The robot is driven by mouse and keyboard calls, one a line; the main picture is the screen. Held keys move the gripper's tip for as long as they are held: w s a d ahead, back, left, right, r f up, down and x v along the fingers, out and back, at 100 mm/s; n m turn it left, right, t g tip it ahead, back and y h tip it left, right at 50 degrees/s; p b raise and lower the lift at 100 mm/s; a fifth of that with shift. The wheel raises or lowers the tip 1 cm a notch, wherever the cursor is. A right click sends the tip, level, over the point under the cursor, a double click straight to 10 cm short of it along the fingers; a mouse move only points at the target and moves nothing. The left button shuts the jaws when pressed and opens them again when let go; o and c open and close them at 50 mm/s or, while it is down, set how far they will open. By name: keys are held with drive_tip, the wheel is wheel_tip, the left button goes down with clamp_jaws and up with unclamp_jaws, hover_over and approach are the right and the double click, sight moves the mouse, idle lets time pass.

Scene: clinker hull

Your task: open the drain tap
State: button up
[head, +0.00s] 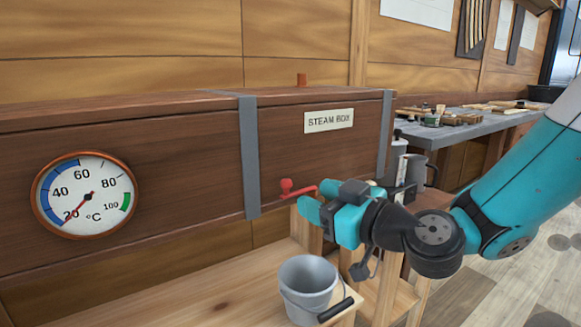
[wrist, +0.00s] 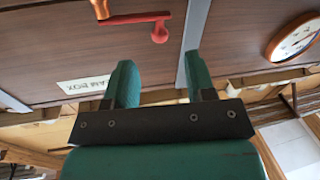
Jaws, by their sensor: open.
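The drain tap has a red lever (head: 301,191) with a round knob at its left end, low on the front of the wooden steam box (head: 190,150). In the wrist view the red lever (wrist: 135,18) lies sideways near the top, with its knob hanging at the right end. My gripper (head: 316,202) is right at the lever in the head view and partly covers its right end. In the wrist view my gripper (wrist: 159,62) is open, with nothing between its fingers. The knob is just beyond the fingertips, roughly in line with the gap.
A grey bucket (head: 302,271) stands on the wooden bench (head: 215,295) below the tap. A round thermometer (head: 84,195) is on the box front at left. Grey cans and a cluttered workbench (head: 465,123) are at right behind my arm.

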sight(291, 187)
drive_tip(key=p+x, duration=0.3)
drive_tip(key=x, duration=0.4)
drive_tip(key=shift+a, duration=0.1)
clamp_jaws()
drive_tip(key=shift+w, duration=0.1)
